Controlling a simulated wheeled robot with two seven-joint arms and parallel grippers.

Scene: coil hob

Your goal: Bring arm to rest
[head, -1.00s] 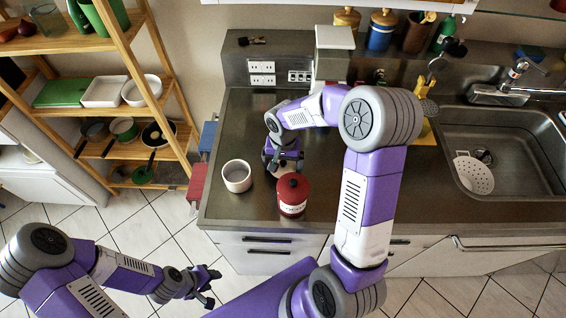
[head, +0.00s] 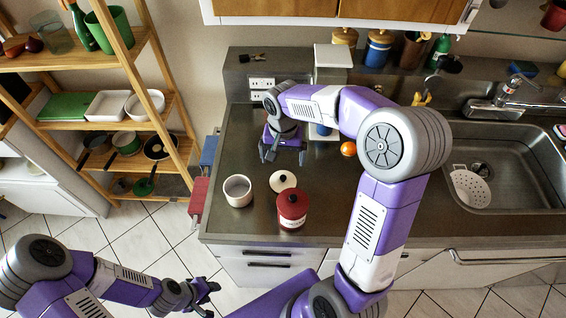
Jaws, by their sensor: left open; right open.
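My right arm reaches over the counter, and its gripper (head: 285,152) hangs open and empty, fingers down, above the steel worktop (head: 240,145). It is behind a pale round lid or disc (head: 283,181) and apart from it. My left gripper (head: 207,297) is open and empty, low over the tiled floor in front of the counter. A red canister (head: 292,210) with a pale label stands near the counter's front edge. A white cup (head: 238,191) stands to its left.
An orange ball-like item (head: 348,149) lies right of my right gripper. The sink (head: 510,165) with a white strainer (head: 470,188) is at the right. A wooden shelf (head: 125,45) with dishes and pans stands at the left. Cupboards (head: 390,10) overhang the back wall.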

